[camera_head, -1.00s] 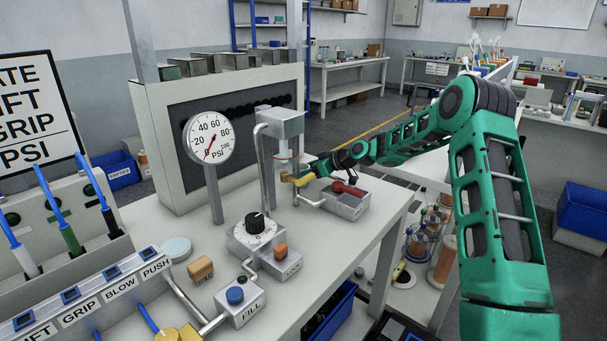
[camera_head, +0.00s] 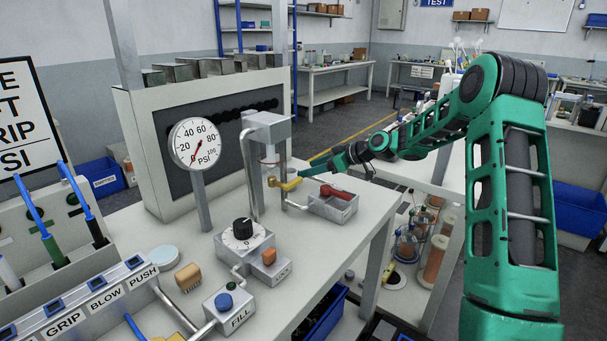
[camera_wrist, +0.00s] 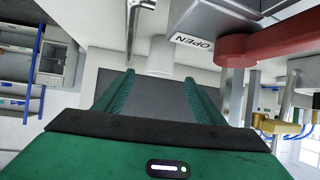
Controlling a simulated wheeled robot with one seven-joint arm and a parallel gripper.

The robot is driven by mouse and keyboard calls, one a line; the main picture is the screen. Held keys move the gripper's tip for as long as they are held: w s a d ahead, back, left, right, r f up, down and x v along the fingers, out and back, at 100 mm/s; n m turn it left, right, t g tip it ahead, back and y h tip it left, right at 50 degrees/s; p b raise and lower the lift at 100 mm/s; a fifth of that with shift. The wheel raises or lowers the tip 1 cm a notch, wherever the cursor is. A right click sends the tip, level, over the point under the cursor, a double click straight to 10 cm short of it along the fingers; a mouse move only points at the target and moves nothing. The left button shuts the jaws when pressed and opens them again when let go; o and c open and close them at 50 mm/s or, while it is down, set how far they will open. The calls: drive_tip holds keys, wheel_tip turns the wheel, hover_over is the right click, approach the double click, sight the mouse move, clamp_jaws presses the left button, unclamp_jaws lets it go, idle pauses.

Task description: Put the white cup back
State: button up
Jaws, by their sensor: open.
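The white cup (camera_wrist: 160,57) shows in the wrist view, upright-looking and beyond my fingertips. In the head view a small whitish cylinder, seemingly the same cup (camera_head: 270,158), is under the grey head of the bent-pipe fixture (camera_head: 268,128). My gripper (camera_head: 306,171) is to the right of it, apart from it. In the wrist view my two green fingers (camera_wrist: 158,85) are spread with nothing between them. Whether the cup touches the fixture or rests on something is unclear.
A yellow valve (camera_head: 286,184) and a box with a red handle (camera_head: 338,191) stand close by my gripper. The red handle (camera_wrist: 275,40) shows at upper right in the wrist view. A dial gauge (camera_head: 196,144) stands left. Control boxes (camera_head: 243,241) fill the front.

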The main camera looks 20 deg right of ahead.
sight(336, 191)
drive_tip(key=shift+v, duration=0.8)
drive_tip(key=shift+s, duration=0.1)
drive_tip(key=s+d+m+g+h, duration=0.1)
drive_tip(key=s, duration=0.3)
drive_tip(key=s+d+m+g+h, duration=0.1)
drive_tip(key=s+h, duration=0.1)
drive_tip(key=s, duration=0.2)
drive_tip(key=s+d+m+h, duration=0.1)
drive_tip(key=s, duration=0.4)
drive_tip(key=shift+d+f+g+h, duration=0.25)
drive_tip(key=shift+f+g+h, duration=0.05)
drive_tip(key=shift+g+h, duration=0.1)
drive_tip(key=s+d+m+g+h, duration=0.2)
drive_tip(key=s+m, duration=0.4)
drive_tip(key=s, duration=1.5)
drive_tip(key=s+d+m+g+h, duration=0.2)
drive_tip(key=s+d+m, duration=0.3)
drive_tip(key=s, duration=1.7)
drive_tip(key=shift+s+r+m+g, duration=0.15)
drive_tip(key=shift+r+m+g, duration=0.1)
drive_tip(key=shift+m+g, duration=0.65)
drive_tip(key=shift+w+d+f, duration=0.1)
drive_tip(key=shift+w+f, duration=0.15)
drive_tip(key=shift+w, duration=0.3)
